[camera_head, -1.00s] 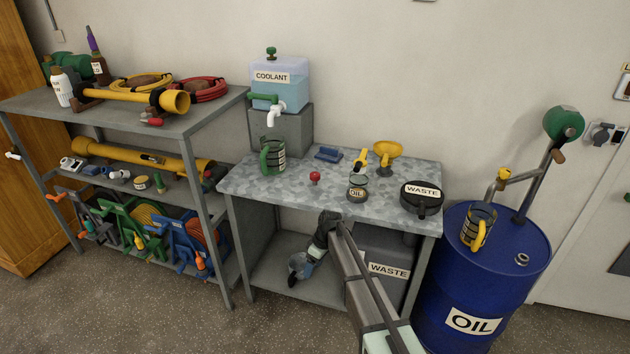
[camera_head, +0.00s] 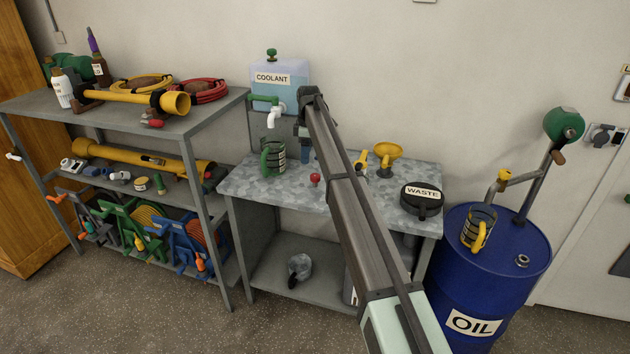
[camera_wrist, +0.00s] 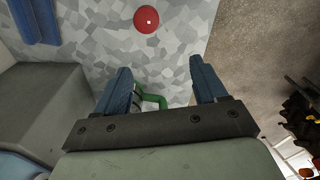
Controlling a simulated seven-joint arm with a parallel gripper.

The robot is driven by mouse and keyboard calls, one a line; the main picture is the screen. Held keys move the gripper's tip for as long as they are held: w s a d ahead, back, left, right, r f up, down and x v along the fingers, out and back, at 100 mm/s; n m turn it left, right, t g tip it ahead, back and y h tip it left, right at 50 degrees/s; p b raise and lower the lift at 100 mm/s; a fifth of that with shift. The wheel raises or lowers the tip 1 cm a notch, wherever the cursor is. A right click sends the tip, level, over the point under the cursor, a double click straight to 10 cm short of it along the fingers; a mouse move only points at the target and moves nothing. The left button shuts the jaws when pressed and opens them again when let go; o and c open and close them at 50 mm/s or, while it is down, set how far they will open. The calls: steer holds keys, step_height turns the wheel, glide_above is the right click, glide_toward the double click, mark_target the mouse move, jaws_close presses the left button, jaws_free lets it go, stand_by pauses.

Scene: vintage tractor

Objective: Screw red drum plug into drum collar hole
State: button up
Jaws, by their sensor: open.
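The red drum plug (camera_head: 315,178) sits on the grey mottled bench top, left of my arm. It also shows in the wrist view (camera_wrist: 146,19) at the top, ahead of the fingertips. The drum collar hole (camera_head: 522,260) is on top of the blue oil drum (camera_head: 490,312), at the right, with a light metal ring. My gripper (camera_wrist: 164,80) is open and empty above the bench, with blue fingers apart. In the head view my gripper (camera_head: 305,135) is up in front of the coolant stand, its fingertips pointing down. The plug is not between the fingers.
A green-handled jug (camera_head: 272,157) stands on the bench at left; its green handle shows beyond my fingers. A yellow funnel (camera_head: 387,154) and a black waste pan (camera_head: 422,199) are at right.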

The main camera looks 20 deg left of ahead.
mark_target(316, 175)
steer(key=shift+h, duration=0.3)
steer(key=d+f, duration=0.1)
steer(key=f, duration=0.3)
steer(key=w+d+f, duration=0.1)
steer(key=f, duration=0.3)
steer(key=w+d+f, duration=0.1)
steer(key=f, duration=0.3)
steer(key=shift+w+f, duration=0.15)
steer(key=shift+f, duration=0.1)
steer(key=shift+c, duration=0.2)
steer(key=c, duration=1.2)
steer(key=shift+r, duration=0.1)
